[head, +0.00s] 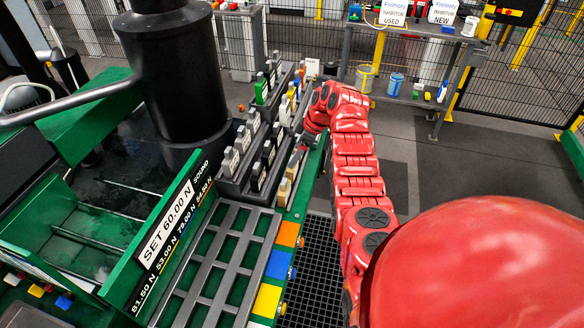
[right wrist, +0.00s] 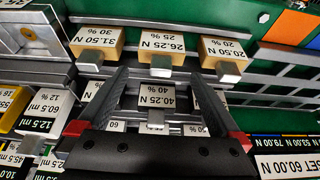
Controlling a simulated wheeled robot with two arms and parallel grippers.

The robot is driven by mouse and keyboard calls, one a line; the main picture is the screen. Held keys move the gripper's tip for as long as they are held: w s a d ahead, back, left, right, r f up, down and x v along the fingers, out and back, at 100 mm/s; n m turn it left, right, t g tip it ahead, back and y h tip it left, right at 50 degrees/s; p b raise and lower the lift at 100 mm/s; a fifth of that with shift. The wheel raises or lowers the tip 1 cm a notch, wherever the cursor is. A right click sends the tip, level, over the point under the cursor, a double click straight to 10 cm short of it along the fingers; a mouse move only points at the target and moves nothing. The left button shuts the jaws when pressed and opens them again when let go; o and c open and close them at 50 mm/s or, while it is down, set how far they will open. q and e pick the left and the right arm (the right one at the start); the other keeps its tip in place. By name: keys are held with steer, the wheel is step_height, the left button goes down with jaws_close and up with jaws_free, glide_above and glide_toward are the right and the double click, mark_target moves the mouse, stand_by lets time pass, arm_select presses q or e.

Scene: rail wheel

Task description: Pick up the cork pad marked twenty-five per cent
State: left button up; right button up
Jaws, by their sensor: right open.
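The cork pad marked 26.25 N, 25 % (right wrist: 168,44) sits in the rack in the upper middle of the right wrist view. It is tan with a white label and a grey tab at its front. Similar tan pads flank it: 30 % (right wrist: 98,42) on the left and 20 % (right wrist: 225,50) on the right. My right gripper (right wrist: 158,74) is open, its fingertips just below the 25 % pad in the picture, with nothing held. A pad marked 40.25 N, 40 % (right wrist: 157,98) shows between its fingers. In the head view I cannot tell which tan block is the 25 % one. My left gripper is out of view.
The rack (head: 232,187) holds several rows of labelled blocks close together. A grey grid tray (head: 222,262) and a sign reading SET 60.00 N (head: 165,225) stand nearer. A thick black column (head: 178,80) rises left of the rack. Open floor (head: 480,160) lies to the right.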

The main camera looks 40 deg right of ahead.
mark_target(291, 158)
steer(key=shift+a+f, duration=0.15)
steer(key=shift+f, duration=0.35)
steer(key=shift+w+a+f+p, duration=0.1)
steer(key=shift+w+f+p, duration=0.25)
steer(key=shift+f+p, duration=0.15)
steer(key=shift+w+a+f+p, duration=0.1)
steer(key=shift+a+f+p, duration=0.1)
steer(key=shift+p, duration=0.2)
steer(key=shift+w+a+f+p, duration=0.15)
steer(key=shift+a+f+p, duration=0.15)
steer(key=shift+f, duration=0.3)
steer(key=shift+b+x, duration=0.95)
steer(key=shift+x, duration=0.1)
steer(key=shift+w+d+f, duration=0.1)
steer(key=shift+w+f, duration=0.05)
steer(key=shift+f, duration=0.2)
steer(key=shift+r, duration=0.1)
steer(key=c, duration=1.1)
